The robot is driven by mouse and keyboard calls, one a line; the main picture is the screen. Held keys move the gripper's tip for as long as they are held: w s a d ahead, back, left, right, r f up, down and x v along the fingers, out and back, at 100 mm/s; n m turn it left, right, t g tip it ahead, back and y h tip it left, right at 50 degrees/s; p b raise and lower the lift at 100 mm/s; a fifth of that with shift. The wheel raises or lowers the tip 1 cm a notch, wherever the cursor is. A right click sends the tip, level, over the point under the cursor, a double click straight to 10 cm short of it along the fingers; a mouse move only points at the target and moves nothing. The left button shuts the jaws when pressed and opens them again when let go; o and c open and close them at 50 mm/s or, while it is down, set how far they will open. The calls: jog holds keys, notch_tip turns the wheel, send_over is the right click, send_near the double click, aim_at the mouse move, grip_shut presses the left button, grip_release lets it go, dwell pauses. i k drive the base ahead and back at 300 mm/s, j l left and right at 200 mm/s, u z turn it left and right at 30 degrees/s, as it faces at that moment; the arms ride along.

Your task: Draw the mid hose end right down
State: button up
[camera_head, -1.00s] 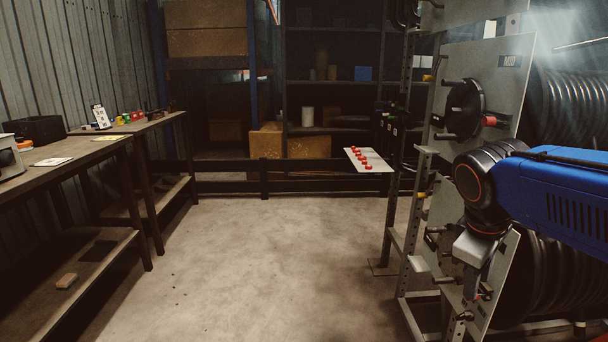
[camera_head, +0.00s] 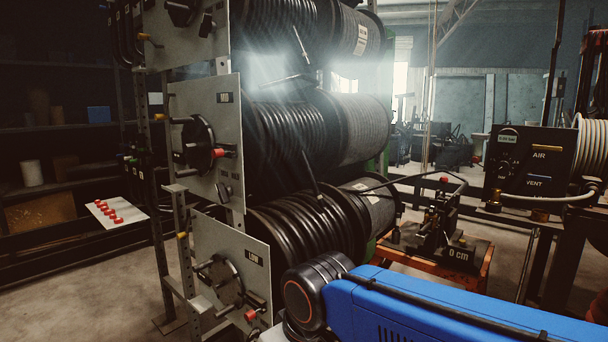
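The mid reel's panel (camera_head: 210,125) is a grey plate with a small MID label, a dark hub and a red knob. Behind it the mid reel (camera_head: 345,120) carries dark coiled hose. A dark strand (camera_head: 311,178) slants down from the mid coil toward the low reel; I cannot tell whether it is the mid hose end. My blue arm reaches in from the lower right, its dark wrist joint in front of the low reel. My gripper is below the picture's edge, so its fingers are hidden.
The low reel (camera_head: 305,225) and its panel (camera_head: 230,270) sit below, another reel (camera_head: 290,30) above. An orange stand (camera_head: 440,262) with a 0 cm display is right of the reels. An AIR/VENT panel (camera_head: 535,165) is far right. A white board with red pieces (camera_head: 116,212) is left.

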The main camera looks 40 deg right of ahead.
aim_at(303, 157)
jog(key=z, duration=1)
